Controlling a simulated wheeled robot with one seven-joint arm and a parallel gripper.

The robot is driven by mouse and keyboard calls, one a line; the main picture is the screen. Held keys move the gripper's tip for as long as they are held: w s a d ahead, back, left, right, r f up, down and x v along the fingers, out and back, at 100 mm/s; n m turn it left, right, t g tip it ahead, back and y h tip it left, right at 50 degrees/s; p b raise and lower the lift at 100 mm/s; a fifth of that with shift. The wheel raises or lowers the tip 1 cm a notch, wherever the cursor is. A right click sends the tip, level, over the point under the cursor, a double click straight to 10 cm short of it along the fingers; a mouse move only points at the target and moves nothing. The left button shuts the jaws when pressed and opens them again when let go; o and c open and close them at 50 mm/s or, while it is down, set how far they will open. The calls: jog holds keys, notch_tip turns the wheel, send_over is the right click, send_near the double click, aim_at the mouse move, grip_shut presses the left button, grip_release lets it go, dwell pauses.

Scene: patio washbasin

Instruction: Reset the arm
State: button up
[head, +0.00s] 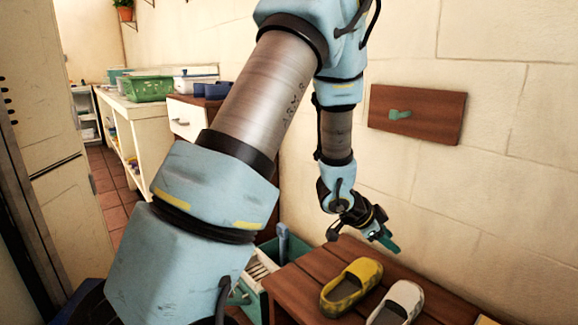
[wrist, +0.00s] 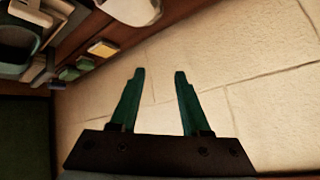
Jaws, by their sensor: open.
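My arm hides part of the middle of the head view.
A yellow shoe (head: 351,287) and a whitish shoe (head: 399,303) stand on the bench. A hook board (head: 417,115) is on the wall. A teal crate (head: 251,299) sits beside the bench. A green basin (head: 149,88) stands on the back-left counter. Floor shows at left.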

jog(key=w+a+r+n+t+y, duration=0.1)
jog(key=w+a+r+n+y, duration=0.15)
jog(key=a, duration=0.55)
jog(key=w+a+r+n+t+y, duration=0.1)
jog(key=a+n+y, duration=0.1)
jog(key=a+n, duration=0.35)
jog(key=w+a+r+n+t+y, duration=0.1)
jog(key=w+a+n+y, duration=0.1)
jog(key=a, duration=0.8)
jog(key=s+a+r+n+g+y, duration=0.2)
jog(key=s+a+r+n+g, duration=0.15)
jog(key=s+a+n, duration=0.65)
notch_tip(320, 180, up, 20)
jog(key=s+a+m+p, duration=0.1)
jog(key=s+m+p, duration=0.1)
jog(key=p, duration=1.9)
jog(key=shift+s+m, duration=0.2)
jog(key=shift+m, duration=0.1)
